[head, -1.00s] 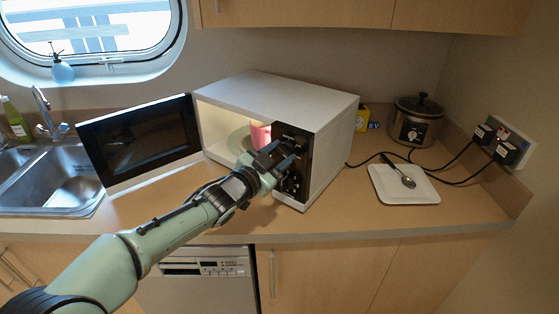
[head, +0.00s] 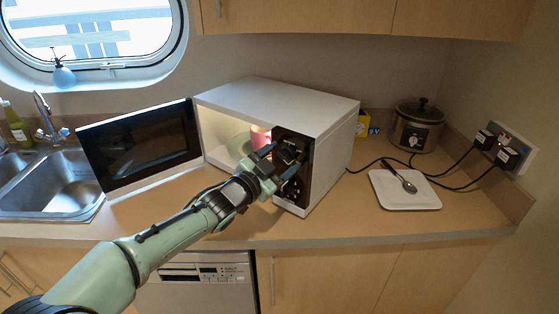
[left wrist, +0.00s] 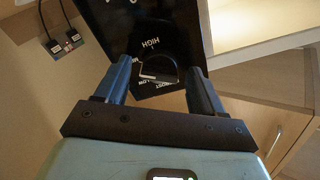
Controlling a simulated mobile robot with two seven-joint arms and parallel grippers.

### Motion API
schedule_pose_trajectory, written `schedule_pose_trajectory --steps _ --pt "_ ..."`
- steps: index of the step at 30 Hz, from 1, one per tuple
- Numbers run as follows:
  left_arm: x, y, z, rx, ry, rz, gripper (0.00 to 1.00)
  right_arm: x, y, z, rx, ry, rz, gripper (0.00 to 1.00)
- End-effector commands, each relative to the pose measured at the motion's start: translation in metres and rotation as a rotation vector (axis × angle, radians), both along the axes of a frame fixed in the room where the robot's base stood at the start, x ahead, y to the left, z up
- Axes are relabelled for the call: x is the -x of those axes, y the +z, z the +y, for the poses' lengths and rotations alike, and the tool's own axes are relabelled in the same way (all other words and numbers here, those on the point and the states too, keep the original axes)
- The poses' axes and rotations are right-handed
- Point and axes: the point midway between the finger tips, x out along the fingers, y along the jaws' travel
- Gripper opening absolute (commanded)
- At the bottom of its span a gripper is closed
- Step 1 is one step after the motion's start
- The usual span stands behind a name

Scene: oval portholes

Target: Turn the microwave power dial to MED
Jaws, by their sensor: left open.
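The white microwave (head: 265,98) stands on the counter with its door (head: 140,150) swung open to the left. Its black control panel (head: 306,190) faces me on the right of the opening. My left gripper (head: 284,158) is open in front of the panel and partly covers it. In the left wrist view the dark power dial (left wrist: 160,68) lies between the two spread fingers (left wrist: 158,88). The HIGH label (left wrist: 150,44) appears upside down above the dial. Other labels beside it are partly hidden by the fingers. I cannot clearly read the dial's setting. My right gripper is not in view.
A pink mug (head: 260,136) sits inside the microwave. The open door reaches towards the sink (head: 60,185). To the right are a slow cooker (head: 418,125), a white tray (head: 405,192) with a spoon, and black power cords. The counter's front strip is clear.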

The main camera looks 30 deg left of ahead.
Motion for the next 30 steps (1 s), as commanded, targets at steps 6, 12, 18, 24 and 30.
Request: schedule_pose_trajectory --steps 6,12,18,24,30 --pt "0.010 0.001 0.001 0.000 0.001 0.000 0.69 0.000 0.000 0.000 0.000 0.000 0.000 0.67" --pt "0.049 0.001 0.006 -0.001 0.002 -0.001 0.69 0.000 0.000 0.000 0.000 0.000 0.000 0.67" --pt "0.094 0.002 0.011 -0.001 0.002 -0.003 0.69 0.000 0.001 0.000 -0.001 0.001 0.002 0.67" --pt "0.124 0.001 0.014 -0.001 0.000 -0.001 0.69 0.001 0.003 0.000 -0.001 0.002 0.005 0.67" --pt "0.133 0.000 0.015 0.001 0.000 0.000 0.69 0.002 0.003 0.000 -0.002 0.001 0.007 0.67"
